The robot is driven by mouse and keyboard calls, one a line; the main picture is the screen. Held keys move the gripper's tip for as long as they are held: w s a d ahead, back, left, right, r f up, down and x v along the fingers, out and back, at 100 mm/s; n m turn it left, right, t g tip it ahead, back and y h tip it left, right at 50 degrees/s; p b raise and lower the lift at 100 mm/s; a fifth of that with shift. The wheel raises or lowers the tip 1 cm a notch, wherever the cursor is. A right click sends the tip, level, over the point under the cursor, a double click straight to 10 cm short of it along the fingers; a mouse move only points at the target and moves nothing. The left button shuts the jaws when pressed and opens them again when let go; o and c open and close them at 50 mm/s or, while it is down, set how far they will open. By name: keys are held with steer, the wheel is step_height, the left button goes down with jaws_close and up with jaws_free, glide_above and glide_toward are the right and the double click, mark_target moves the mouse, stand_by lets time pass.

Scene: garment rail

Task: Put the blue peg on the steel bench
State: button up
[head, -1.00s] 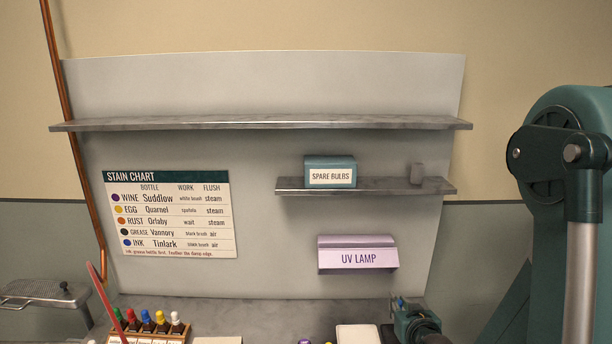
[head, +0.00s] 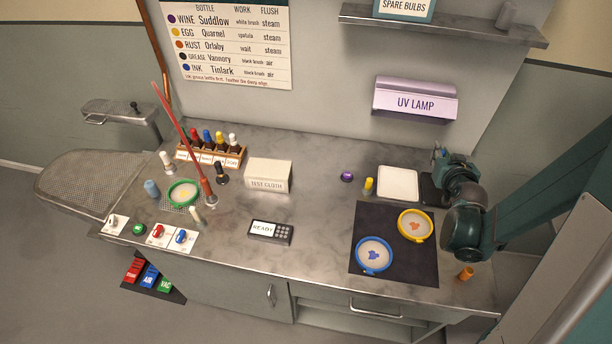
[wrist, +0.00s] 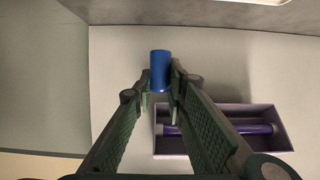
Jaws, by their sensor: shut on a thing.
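My gripper (head: 437,153) is over the back right of the grey steel bench (head: 315,210), below and right of the UV lamp. In the wrist view my gripper (wrist: 160,95) is shut on the blue peg (wrist: 160,68), a plain blue cylinder whose end stands out past the fingertips.
A white tray (head: 398,183) and a yellow-topped bottle (head: 369,186) are left of my gripper. A dark mat (head: 393,277) with two hoops lies in front. The purple UV lamp (head: 415,101) is on the wall.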

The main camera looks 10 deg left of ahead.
steer(key=shift+s+r, duration=0.1)
steer(key=shift+r, duration=2.8)
steer(key=s+a+f+n+g+y+b, duration=0.1)
steer(key=s+a+f+n+y+b, duration=0.25)
steer(key=a, duration=0.55)
steer(key=s+a+f+n+g+y+b, duration=0.1)
steer(key=s+a+f+n+y, duration=0.2)
steer(key=s+a, duration=0.45)
steer(key=s+a+r+n+g+y+b, duration=0.3)
steer(key=s+a+n+g, duration=0.2)
steer(key=s+a, duration=0.45)
steer(key=s+a+r+n+g+y+b, duration=0.25)
steer(key=s+a+n+g+y, duration=0.2)
steer(key=s+a, duration=0.45)
steer(key=shift+h, duration=0.3)
steer(key=shift+s+d+f, duration=0.15)
steer(key=shift+f, duration=0.5)
steer(key=shift+s+d+f, duration=0.15)
steer(key=shift+d+f, duration=0.05)
steer(key=shift+f, duration=0.5)
steer(key=shift+s+d+f, duration=0.15)
steer(key=shift+f, duration=0.5)
steer(key=shift+f+b, duration=0.9)
steer(key=shift+f, duration=2)
